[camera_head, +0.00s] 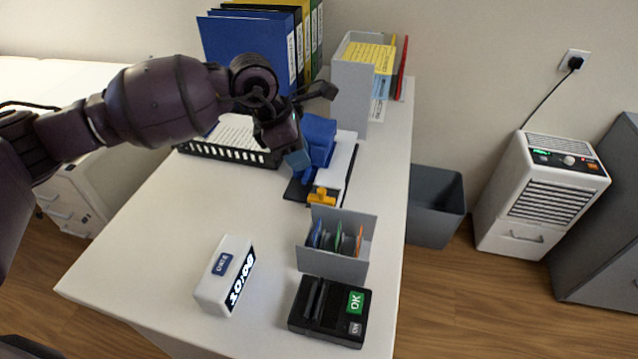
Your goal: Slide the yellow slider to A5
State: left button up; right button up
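Size marks such as A5 are too small to read. My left gripper (298,160) points down over the trimmer's left side, just behind and left of the slider, and appears apart from it. My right gripper is not in view.
A white clock (210,290), a black card terminal (330,312) and a grey disc holder (335,262) stand on the near desk. A black paper tray (228,152), binders (250,45) and a grey file box (352,100) are behind. The left front desk is clear.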

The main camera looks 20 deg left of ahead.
aim_at(321, 190)
pick_arm(q)
jog(key=b+x, duration=0.1)
jog(key=x, duration=0.8)
jog(key=shift+f, duration=0.15)
jog(key=shift+w+d+f+b, duration=0.1)
jog(key=shift+d+f+b, duration=0.2)
jog(key=shift+f, duration=0.2)
